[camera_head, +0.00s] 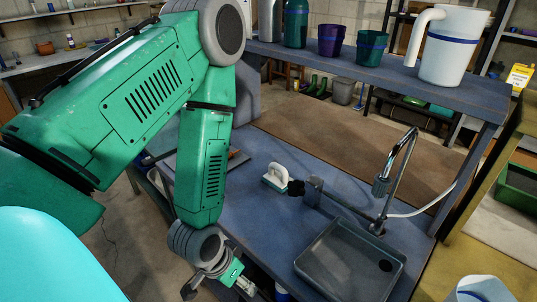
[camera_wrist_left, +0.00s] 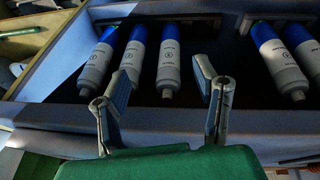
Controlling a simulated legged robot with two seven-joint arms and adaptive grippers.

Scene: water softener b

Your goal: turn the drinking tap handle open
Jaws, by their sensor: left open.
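A metal gooseneck tap (camera_head: 404,158) stands behind the sink (camera_head: 335,275) in the head view, upright, with a dark ribbed piece at its spout end. A thin dark bar runs left from the tap's base to a grey block with a dark knob (camera_head: 296,187). I cannot tell which part is the drinking tap handle. My left gripper (camera_head: 219,285) is at the bench's front left edge, well apart from the tap. It is open and empty; in the left wrist view its fingers (camera_wrist_left: 163,90) point at filter cartridges (camera_wrist_left: 170,62). My right gripper is not in view.
A white-handled brush (camera_head: 276,177) lies on the blue bench left of the knob. A raised shelf (camera_head: 400,82) holds cups and a white pitcher (camera_head: 453,45). A pale tube (camera_head: 425,207) curves right of the tap. The bench left of the sink is mostly clear.

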